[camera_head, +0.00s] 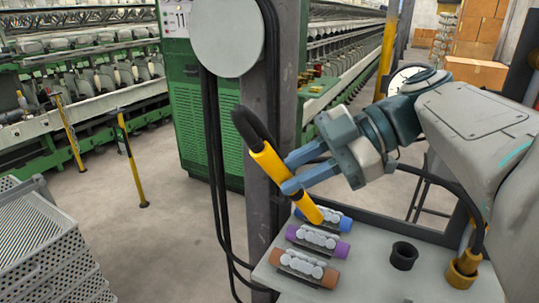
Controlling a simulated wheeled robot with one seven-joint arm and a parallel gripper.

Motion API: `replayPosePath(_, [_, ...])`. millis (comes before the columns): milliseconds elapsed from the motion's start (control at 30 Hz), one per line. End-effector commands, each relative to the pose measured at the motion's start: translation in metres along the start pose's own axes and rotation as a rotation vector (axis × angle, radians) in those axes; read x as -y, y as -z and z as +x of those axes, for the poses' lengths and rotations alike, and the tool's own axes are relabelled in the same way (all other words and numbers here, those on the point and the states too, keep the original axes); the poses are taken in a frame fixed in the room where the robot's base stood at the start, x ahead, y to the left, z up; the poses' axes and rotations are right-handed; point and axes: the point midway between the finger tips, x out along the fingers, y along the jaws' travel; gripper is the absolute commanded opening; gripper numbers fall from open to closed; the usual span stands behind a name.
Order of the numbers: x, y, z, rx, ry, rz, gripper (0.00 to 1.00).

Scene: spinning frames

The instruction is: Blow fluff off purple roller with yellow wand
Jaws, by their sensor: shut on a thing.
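My gripper (291,174) is shut on the yellow wand (273,165). The wand slants down to the right, with a black curved part at its upper end and an orange-yellow tip low down. The purple roller (341,249) lies on the light table, in the middle of a row of three, with white fluff clumps (316,237) along its top.
An orange-brown roller (329,279) with white fluff lies in front of the purple one. A black cup (403,256) and a yellow-brown fitting (462,273) with a hose stand to the right on the table (375,275). A dark post (262,215) rises behind. Grey crates (45,255) stand lower left.

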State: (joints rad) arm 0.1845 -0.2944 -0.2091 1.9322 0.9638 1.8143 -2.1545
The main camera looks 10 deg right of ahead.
Motion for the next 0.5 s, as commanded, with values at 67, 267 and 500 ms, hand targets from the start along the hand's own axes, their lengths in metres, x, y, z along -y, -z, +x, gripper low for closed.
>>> replayPosePath(67, [0.000,-0.003,0.000,0.000,-0.001,0.002,0.00])
replayPosePath(267, [0.000,-0.013,0.000,0.001,-0.001,0.003,0.00])
replayPosePath(500, [0.000,-0.025,0.000,0.002,0.000,0.003,0.00])
